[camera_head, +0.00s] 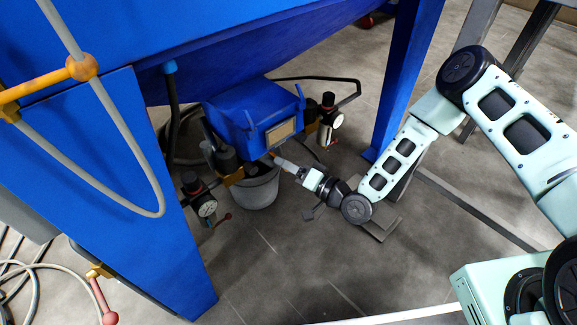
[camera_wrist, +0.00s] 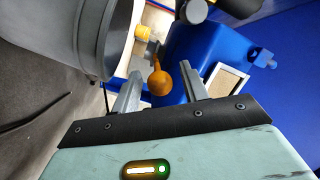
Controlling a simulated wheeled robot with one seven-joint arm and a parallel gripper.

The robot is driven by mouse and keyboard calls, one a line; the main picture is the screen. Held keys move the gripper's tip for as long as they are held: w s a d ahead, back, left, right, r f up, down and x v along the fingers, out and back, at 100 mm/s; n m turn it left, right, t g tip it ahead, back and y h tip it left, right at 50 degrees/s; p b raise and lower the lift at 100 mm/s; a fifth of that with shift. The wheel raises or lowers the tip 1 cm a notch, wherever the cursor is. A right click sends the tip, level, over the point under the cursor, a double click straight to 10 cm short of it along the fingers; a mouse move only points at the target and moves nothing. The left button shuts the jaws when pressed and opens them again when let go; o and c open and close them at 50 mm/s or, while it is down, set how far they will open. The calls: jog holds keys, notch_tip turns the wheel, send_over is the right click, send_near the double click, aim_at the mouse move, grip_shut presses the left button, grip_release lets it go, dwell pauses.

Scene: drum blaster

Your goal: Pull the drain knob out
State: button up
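The drain knob (camera_wrist: 160,83) is an orange-yellow ball on a short stem, in the middle of the wrist view. My gripper (camera_wrist: 161,76) is open, with one finger on each side of the knob in that view. A gap shows between the ball and both fingers, so neither seems to touch it. I cannot tell exactly how deep the ball sits between the fingertips. In the head view my gripper (camera_head: 276,158) reaches under the blue box (camera_head: 252,118), close to the grey bucket's rim. The knob is too small to make out clearly there.
The grey bucket (camera_head: 256,190) stands below the box, and its wall (camera_wrist: 78,30) is close on the left in the wrist view. Pressure gauges (camera_head: 206,208) (camera_head: 336,120) flank it. A blue leg (camera_head: 406,75) and a large blue panel (camera_head: 125,180) bound the space. Floor in front is clear.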

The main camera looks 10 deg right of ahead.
grip_shut()
jog(key=p+v, duration=0.1)
jog(key=v, duration=0.2)
jog(key=s+p+v, duration=0.1)
jog(key=v, duration=0.1)
jog(key=shift+s+a+f+p, duration=0.1)
jog(key=shift+a+p, duration=0.1)
jog(key=shift+p, duration=0.15)
jog(key=shift+o, duration=0.7)
grip_release()
jog(key=p+v, duration=0.5)
jog(key=v, duration=1.2)
jog(key=shift+d+p, duration=0.2)
jog(key=shift+p, duration=0.2)
jog(key=shift+s, duration=0.1)
